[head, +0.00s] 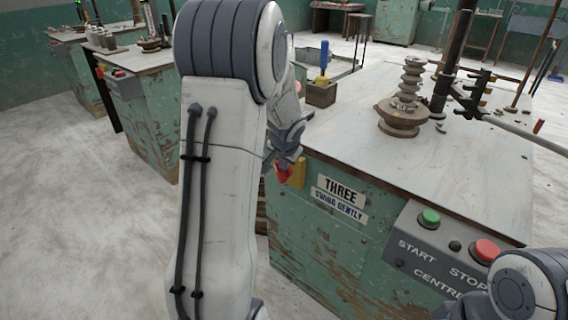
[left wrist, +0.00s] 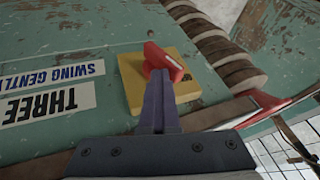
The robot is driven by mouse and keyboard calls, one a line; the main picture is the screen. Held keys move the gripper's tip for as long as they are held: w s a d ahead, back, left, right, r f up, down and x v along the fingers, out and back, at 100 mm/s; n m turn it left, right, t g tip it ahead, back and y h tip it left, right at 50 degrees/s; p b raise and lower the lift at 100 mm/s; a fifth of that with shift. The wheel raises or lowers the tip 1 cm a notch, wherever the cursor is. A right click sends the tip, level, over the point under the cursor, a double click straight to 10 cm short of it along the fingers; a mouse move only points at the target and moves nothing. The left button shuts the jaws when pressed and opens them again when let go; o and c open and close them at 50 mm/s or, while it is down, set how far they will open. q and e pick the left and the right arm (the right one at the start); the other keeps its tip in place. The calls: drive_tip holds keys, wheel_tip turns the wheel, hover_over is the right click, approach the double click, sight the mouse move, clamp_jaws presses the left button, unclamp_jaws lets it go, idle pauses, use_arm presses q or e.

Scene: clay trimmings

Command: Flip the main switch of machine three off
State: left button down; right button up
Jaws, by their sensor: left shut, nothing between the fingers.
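Machine three is the green, chipped cabinet (head: 330,244) with a "THREE" label (head: 340,190); the label shows upside down in the left wrist view (left wrist: 50,103). Its main switch is a red handle (head: 283,174) on a yellow plate (head: 299,172) near the cabinet's left corner. In the left wrist view the red handle (left wrist: 164,61) lies slantwise across the yellow plate (left wrist: 132,84). My left gripper (left wrist: 158,78) is shut and empty, its tips right at the handle and hiding part of it. I cannot tell whether they touch. My right gripper is out of view.
A grey panel (head: 450,247) on the same cabinet has a green start button (head: 429,217) and a red stop button (head: 485,251). On the worktop (head: 350,130) stand a stacked clay form (head: 408,90) and a small box (head: 321,94). My right arm is at lower right.

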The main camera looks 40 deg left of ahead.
use_arm(q)
drive_tip(key=shift+w+a+r+p, duration=0.15)
drive_tip(key=shift+a+p, duration=0.1)
drive_tip(key=shift+a, duration=0.35)
drive_tip(key=shift+s+a+r+p, duration=0.1)
drive_tip(key=shift+a+p, duration=0.1)
drive_tip(key=shift+a, duration=0.4)
drive_tip(key=shift+w+a+f, duration=0.1)
drive_tip(key=shift+a+f, duration=0.05)
drive_tip(key=shift+a, duration=0.3)
drive_tip(key=shift+w+a+f, duration=0.1)
drive_tip(key=shift+a+f, duration=0.05)
drive_tip(key=shift+a, duration=0.25)
drive_tip(key=shift+r, duration=0.1)
drive_tip(key=shift+r+p, duration=0.75)
drive_tip(key=shift+p, duration=0.15)
